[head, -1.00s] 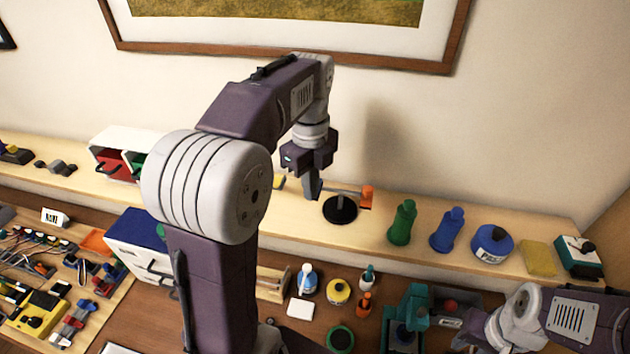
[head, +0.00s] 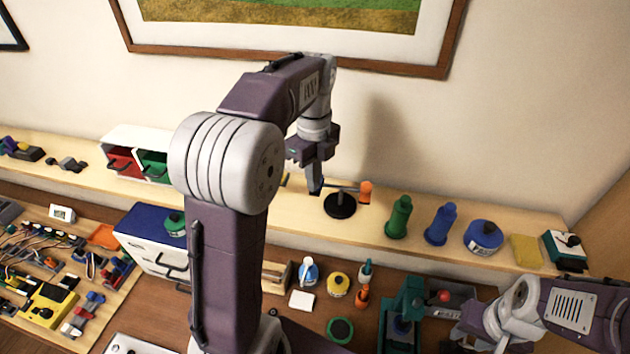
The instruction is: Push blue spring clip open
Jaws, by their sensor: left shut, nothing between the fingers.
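My left gripper (head: 316,188) hangs pointing down over the back shelf, shut and empty. Its tips are just left of a stand with a round black base (head: 340,205), which has a thin bar and an orange knob (head: 365,190). I cannot tell whether the tips touch the bar. I cannot clearly make out a blue spring clip; small blue parts (head: 95,297) lie on the wiring board (head: 128,285) at the left, too small to identify.
A green bottle (head: 398,216), a blue bottle (head: 440,224) and a round blue container (head: 483,237) stand on the shelf to the right. A blue-topped drawer box (head: 150,255) stands left of my left arm. A teal device (head: 403,312) stands in front.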

